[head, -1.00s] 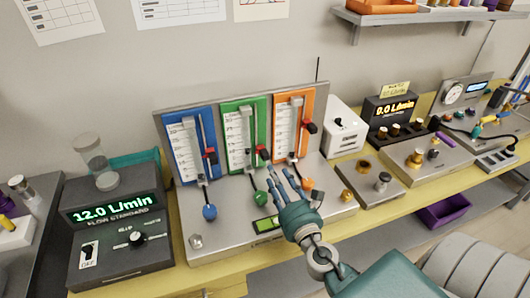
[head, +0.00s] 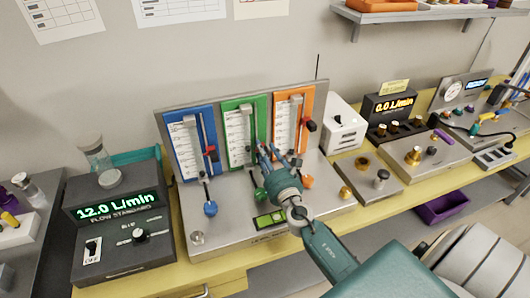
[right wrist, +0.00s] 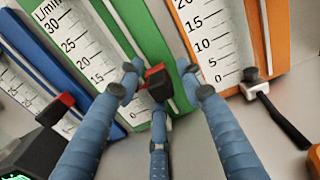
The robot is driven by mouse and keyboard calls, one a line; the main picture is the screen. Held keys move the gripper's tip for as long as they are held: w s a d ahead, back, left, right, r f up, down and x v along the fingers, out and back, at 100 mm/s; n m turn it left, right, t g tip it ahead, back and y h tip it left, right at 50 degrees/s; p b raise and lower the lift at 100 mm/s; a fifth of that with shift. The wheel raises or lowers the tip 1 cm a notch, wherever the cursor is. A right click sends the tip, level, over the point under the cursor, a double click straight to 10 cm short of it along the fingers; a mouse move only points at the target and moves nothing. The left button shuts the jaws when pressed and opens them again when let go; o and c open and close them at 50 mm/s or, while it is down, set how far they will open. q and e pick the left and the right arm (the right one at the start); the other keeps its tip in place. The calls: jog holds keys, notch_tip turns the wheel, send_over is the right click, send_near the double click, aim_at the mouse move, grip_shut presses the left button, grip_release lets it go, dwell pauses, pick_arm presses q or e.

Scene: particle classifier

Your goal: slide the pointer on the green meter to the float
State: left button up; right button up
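The green meter (head: 229,102) stands between a blue meter (head: 172,121) and an orange meter (head: 307,93) on a grey panel. Its red and black pointer (right wrist: 157,82) shows in the right wrist view, low at the meter's right side. My right gripper (head: 272,155) is at the lower right of the green meter, with its fingers towards it. In the right wrist view its blue fingers (right wrist: 160,85) are apart around the pointer, one on each side and one below. I cannot tell whether any finger touches it. I cannot make out the float. My left gripper is not in view.
The orange meter's black knob lever (right wrist: 275,115) is close to the right of my fingers. The blue meter's red pointer (right wrist: 55,109) is to the left. A green knob (head: 260,195) sits below the green meter. A flow standard box (head: 120,222) reads 12.0 L/min.

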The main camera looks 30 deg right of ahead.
grip_shut()
jog(key=shift+r+p, duration=0.55)
jog(key=shift+r, duration=0.05)
jog(key=shift+f, duration=0.1)
grip_release()
jog(key=shift+d+f, duration=0.1)
jog(key=v, duration=1.2)
